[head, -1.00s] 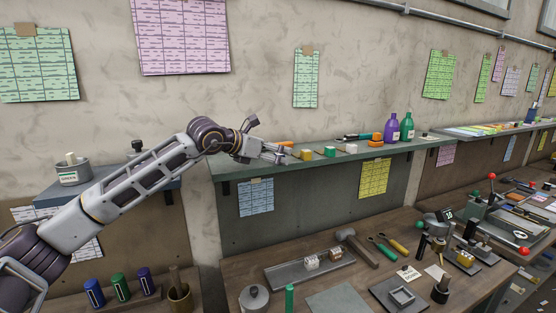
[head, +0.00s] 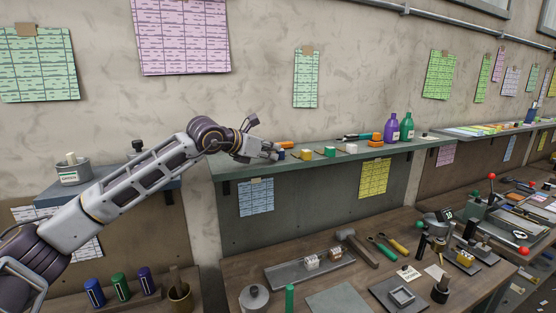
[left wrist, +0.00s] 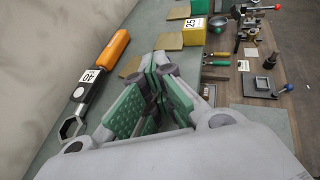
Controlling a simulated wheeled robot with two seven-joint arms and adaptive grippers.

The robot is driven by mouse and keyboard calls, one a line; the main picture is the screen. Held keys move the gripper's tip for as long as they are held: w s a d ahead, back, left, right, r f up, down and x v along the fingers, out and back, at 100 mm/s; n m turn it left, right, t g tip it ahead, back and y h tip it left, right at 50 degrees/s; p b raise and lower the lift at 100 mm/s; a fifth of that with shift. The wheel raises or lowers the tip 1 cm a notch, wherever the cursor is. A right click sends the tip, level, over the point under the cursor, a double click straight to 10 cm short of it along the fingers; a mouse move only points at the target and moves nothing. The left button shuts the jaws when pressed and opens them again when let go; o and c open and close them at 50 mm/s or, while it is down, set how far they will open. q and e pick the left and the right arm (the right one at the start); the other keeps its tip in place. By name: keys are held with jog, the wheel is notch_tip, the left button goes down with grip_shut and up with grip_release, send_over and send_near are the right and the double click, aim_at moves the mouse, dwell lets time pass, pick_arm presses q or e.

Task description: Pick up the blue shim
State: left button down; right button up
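In the head view a small dark blue block (head: 281,154), which I take for the blue shim, sits at the left end of the back shelf, right at the tips of my left gripper (head: 273,154). In the left wrist view the green-padded fingers of my left gripper (left wrist: 158,84) converge, with their tips close together. No blue shows there; the fingers hide that spot. I cannot tell whether they are around the block or beside it. My right gripper is not in view.
A yellow block (head: 306,154) and a green block (head: 330,151) stand to the right on the shelf (head: 400,153). An orange-handled wrench (left wrist: 96,83) lies along the wall side. Purple (head: 391,127) and green bottles (head: 407,127) stand farther right.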

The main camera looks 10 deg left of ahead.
pick_arm(q)
jog(key=shift+f, duration=0.15)
notch_tip(320, 180, up, 28)
dwell(1.1)
jog(key=shift+w, duration=0.1)
dwell(0.3)
jog(key=shift+c, duration=2.2)
grip_release()
jog(key=v, duration=1.2)
jog(key=shift+c, duration=0.2)
